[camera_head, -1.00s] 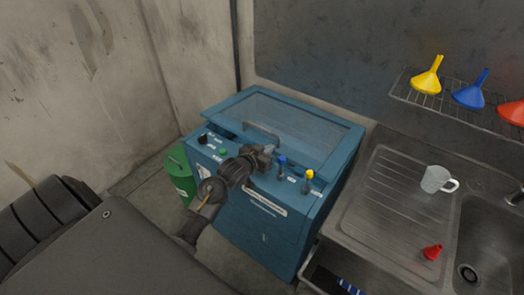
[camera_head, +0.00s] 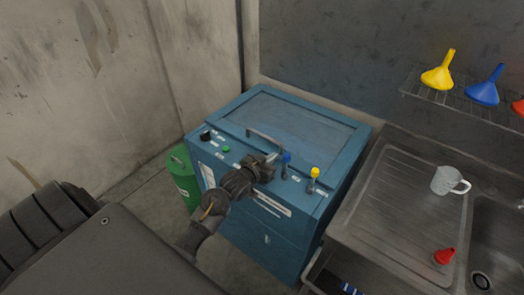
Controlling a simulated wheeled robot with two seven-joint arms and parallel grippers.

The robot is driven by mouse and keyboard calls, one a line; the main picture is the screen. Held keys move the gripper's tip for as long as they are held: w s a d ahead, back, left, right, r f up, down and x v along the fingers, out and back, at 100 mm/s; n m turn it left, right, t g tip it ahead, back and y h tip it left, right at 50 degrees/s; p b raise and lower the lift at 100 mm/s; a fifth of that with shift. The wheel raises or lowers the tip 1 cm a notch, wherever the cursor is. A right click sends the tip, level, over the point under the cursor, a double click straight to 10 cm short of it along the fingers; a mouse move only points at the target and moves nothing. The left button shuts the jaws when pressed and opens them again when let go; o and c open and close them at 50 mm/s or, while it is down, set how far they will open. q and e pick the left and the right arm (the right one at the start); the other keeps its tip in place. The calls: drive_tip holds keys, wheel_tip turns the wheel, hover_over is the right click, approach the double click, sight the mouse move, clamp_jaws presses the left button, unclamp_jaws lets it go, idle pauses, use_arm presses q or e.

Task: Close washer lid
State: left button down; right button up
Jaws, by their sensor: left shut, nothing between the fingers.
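The blue washer (camera_head: 262,235) stands against the back wall in the head view. Its lid (camera_head: 290,125), a blue frame with a grey panel and a bar handle (camera_head: 264,138), lies flat on the top and looks down. My left gripper (camera_head: 268,162) is shut and empty over the front part of the washer's top, just in front of the handle. I cannot tell whether it touches the washer. My right gripper is out of view.
Blue-topped (camera_head: 286,162) and yellow-topped (camera_head: 315,174) controls stand near my left gripper. A green bin (camera_head: 184,180) is left of the washer.

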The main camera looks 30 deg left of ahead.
use_arm(q)
wheel_tip(320, 180, up, 4)
drive_tip(key=p, duration=0.3)
drive_tip(key=shift+r, duration=0.25)
drive_tip(key=shift+s+a+f+b, duration=0.1)
drive_tip(key=shift+s+f+b, duration=0.15)
drive_tip(key=shift+s+b, duration=0.25)
drive_tip(key=shift+s+f+b, duration=0.25)
drive_tip(key=shift+s+b, duration=0.25)
drive_tip(key=v, duration=0.2)
drive_tip(key=b+v, duration=0.1)
drive_tip(key=v, duration=0.3)
drive_tip(key=shift+s+r, duration=0.2)
drive_tip(key=shift+r, duration=0.25)
drive_tip(key=shift+s+r+b, duration=0.3)
drive_tip(key=shift+s+b, duration=0.05)
drive_tip(key=shift+s, duration=0.3)
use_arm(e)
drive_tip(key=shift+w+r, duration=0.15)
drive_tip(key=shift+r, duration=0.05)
use_arm(q)
drive_tip(key=shift+f, duration=0.1)
